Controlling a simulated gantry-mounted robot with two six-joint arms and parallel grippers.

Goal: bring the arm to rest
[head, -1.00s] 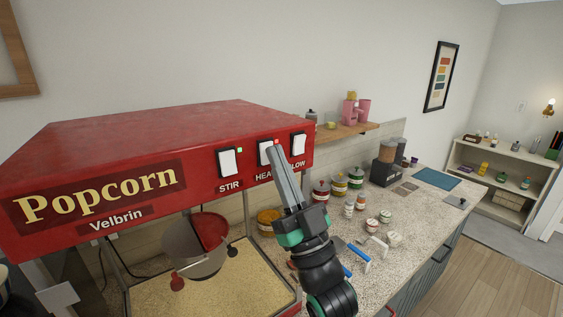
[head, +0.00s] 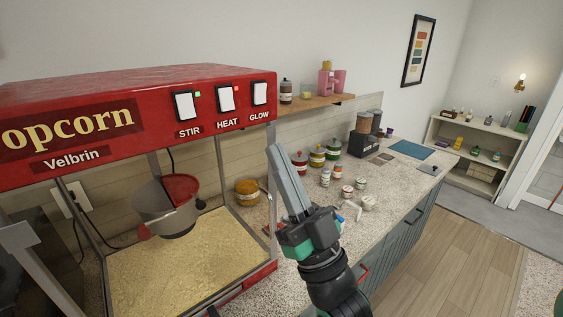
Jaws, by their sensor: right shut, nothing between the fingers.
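My right gripper (head: 274,151) is shut and empty. It points up in front of the counter, to the right of the red popcorn machine (head: 215,170) and apart from its switch panel. The machine's STIR switch (head: 184,106), HEAT switch (head: 226,98) and GLOW switch (head: 260,93) all show on the panel. A green light is lit beside STIR and a red light beside HEAT; no lit light shows by GLOW. My left gripper is not in view.
The kettle (head: 166,208) hangs inside the machine over popcorn (head: 175,262). Several jars, including a yellow one (head: 247,192), stand on the counter (head: 385,190) behind my gripper. A shelf (head: 318,102) holds pink items (head: 332,80). The wooden floor (head: 450,245) at right is clear.

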